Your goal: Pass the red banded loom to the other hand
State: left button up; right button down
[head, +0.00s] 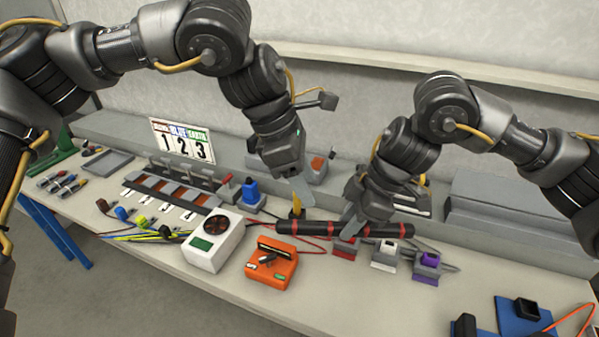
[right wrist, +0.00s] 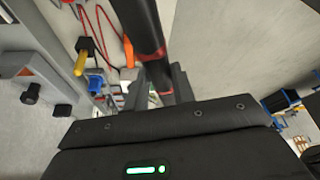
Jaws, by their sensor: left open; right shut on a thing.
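In the right wrist view the loom (right wrist: 140,22) runs up and away from my right gripper's fingers (right wrist: 165,85). My left gripper (head: 301,192) is open and empty, above and behind the loom's left half, apart from it. One of its fingers shows clearly; the other is mostly hidden.
An orange box (head: 270,263) and a white device with a fan (head: 213,240) stand left of the loom. Red (head: 345,249), white (head: 385,256) and purple (head: 427,265) connector blocks sit under and right of it. A blue mat (head: 520,316) lies front right. The front bench middle is clear.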

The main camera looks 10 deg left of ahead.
aim_at(327, 223)
pick_arm(q)
jog(key=x, duration=1)
jog(key=shift+d+f, duration=0.2)
jog(key=shift+f, duration=0.05)
grip_shut()
pick_arm(e)
jog(key=c, duration=1.1)
grip_release()
jog(key=shift+r, duration=0.1)
